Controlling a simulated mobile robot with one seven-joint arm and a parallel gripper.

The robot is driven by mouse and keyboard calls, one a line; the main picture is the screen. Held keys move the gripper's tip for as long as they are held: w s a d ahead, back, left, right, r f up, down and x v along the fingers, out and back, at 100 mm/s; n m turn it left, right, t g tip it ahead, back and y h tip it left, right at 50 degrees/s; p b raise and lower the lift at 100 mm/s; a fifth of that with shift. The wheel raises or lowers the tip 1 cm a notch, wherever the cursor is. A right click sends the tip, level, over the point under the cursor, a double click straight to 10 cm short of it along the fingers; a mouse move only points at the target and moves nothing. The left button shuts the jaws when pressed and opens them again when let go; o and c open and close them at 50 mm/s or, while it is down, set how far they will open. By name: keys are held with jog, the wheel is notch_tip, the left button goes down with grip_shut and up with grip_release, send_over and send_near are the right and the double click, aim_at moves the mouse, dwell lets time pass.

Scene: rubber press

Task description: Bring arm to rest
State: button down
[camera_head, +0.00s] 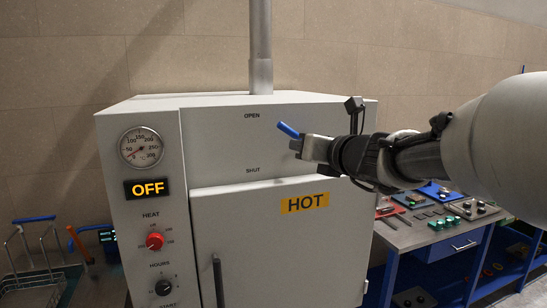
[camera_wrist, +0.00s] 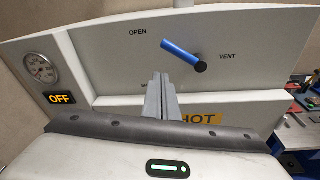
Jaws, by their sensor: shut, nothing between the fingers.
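My arm reaches in from the right in the head view. My gripper (camera_head: 297,146) is shut and empty, in front of the upper panel of a grey oven-like cabinet (camera_head: 215,145). In the wrist view my gripper's fingers (camera_wrist: 160,78) are together. A blue lever (camera_wrist: 182,54) on that panel is just above and right of the fingertips, with a gap showing in this view. It slants up-left from its dark pivot, its free end towards the OPEN label. In the head view the blue lever (camera_head: 288,130) is partly hidden behind my gripper.
The cabinet door (camera_head: 260,250) with a HOT label looks closed; its display (camera_head: 148,188) reads OFF. A workbench (camera_head: 400,235) with control boxes stands at right. A wire basket (camera_head: 35,285) is at lower left. A vertical pipe (camera_head: 261,75) rises from the cabinet top.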

jog(key=s+a+f+n+g, duration=0.3)
jog(key=s+f+n, duration=0.1)
jog(key=s+n, duration=0.45)
jog(key=s+a+f+n+g, duration=0.3)
jog(key=s+f+n, duration=0.2)
jog(key=s+n, duration=0.4)
jog(key=s+d+f+n+g+h, duration=0.3)
jog(key=s+d+f+n+h, duration=0.3)
jog(key=s+d+f+n, duration=0.5)
jog(key=s+d+n, duration=0.1)
jog(key=s+n, duration=0.2)
jog(key=n, duration=0.2)
jog(key=shift+s+d+n, duration=0.2)
jog(key=shift+d+n, duration=0.05)
jog(key=shift+n, duration=0.1)
jog(key=shift+a+f, duration=0.1)
